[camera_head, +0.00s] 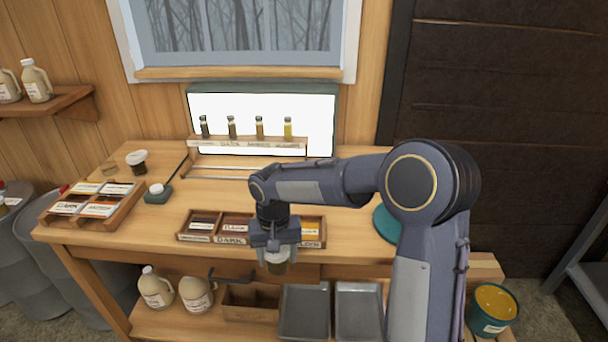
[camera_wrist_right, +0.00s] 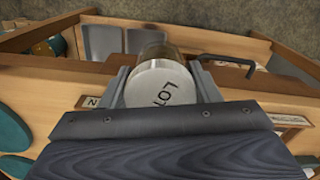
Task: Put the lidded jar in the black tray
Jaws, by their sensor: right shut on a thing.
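My right gripper (camera_head: 276,256) is shut on a lidded jar (camera_head: 277,267), held in front of the bench's front edge. In the right wrist view, the jar (camera_wrist_right: 155,60) has a pale round lid marked with letters starting "LOT" and a brownish body between the two fingers (camera_wrist_right: 162,85). No tray looks clearly black. Two dark grey metal trays, a left one (camera_head: 305,312) and a right one (camera_head: 358,312), lie side by side on the lower shelf, below the jar; they also show in the right wrist view (camera_wrist_right: 101,43). My left gripper is not in view.
A labelled wooden rack (camera_head: 200,237) stands on the bench behind the jar. A wooden box (camera_head: 248,304) and jugs (camera_head: 156,288) are left of the trays. A black handle (camera_head: 230,276) juts out there. A small jar (camera_head: 137,161) stands at the bench's back left.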

